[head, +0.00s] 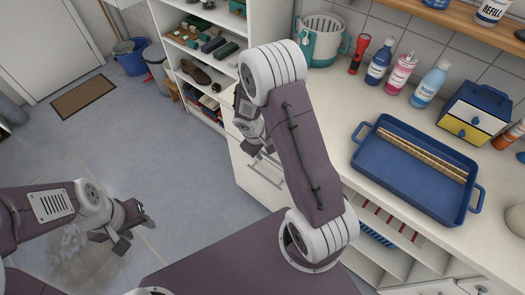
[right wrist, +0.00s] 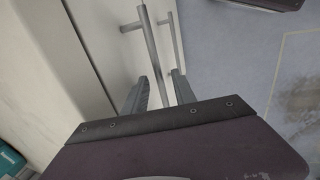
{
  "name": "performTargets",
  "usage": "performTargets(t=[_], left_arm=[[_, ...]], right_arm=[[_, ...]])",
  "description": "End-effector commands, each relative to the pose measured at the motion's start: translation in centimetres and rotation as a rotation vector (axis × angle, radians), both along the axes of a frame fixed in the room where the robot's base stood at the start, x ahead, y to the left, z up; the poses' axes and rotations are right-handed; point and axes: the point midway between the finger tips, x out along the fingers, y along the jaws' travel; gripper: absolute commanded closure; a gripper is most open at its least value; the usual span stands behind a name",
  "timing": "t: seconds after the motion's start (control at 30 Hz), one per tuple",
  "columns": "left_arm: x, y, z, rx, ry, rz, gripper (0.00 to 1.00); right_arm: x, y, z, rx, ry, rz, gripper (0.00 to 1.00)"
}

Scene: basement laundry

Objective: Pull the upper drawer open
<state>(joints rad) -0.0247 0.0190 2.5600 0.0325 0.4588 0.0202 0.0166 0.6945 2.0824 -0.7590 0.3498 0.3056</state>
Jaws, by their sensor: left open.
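The white drawer unit stands below the counter in the head view, left of my right upper arm. Its upper drawer (head: 237,151) looks closed, and its bar handle is partly hidden by my right gripper (head: 254,143). In the right wrist view the upper handle (right wrist: 150,50) runs between the two spread fingers of my right gripper (right wrist: 158,92); contact cannot be told. A second, thinner bar, the lower handle (right wrist: 178,42), shows beyond it, and also in the head view (head: 265,177). My left gripper (head: 130,228) is open and empty over the floor, far from the drawers.
An open shelf with shoes (head: 196,73) stands behind the drawers. The floor (head: 170,150) left of them is clear.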

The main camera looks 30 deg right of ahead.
Motion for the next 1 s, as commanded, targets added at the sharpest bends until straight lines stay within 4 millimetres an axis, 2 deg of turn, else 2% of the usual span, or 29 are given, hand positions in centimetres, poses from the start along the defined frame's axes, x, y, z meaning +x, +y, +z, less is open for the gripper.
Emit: performTargets(t=[0.03, 0.07, 0.1, 0.17, 1.0], left_arm=[[0.00, 0.00, 0.02, 0.000, 0.000, 0.000, 0.53], [0.01, 0.00, 0.02, 0.000, 0.000, 0.000, 0.53], [0.01, 0.00, 0.02, 0.000, 0.000, 0.000, 0.53], [0.00, 0.00, 0.02, 0.000, 0.000, 0.000, 0.53], [0.00, 0.00, 0.02, 0.000, 0.000, 0.000, 0.53]], right_arm=[[0.00, 0.00, 0.03, 0.000, 0.000, 0.000, 0.68], [-0.01, -0.01, 0.03, 0.000, 0.000, 0.000, 0.73], [-0.01, -0.01, 0.03, 0.000, 0.000, 0.000, 0.84], [-0.01, 0.00, 0.04, 0.000, 0.000, 0.000, 1.00], [-0.08, -0.03, 0.05, -0.001, 0.002, -0.001, 1.00]])
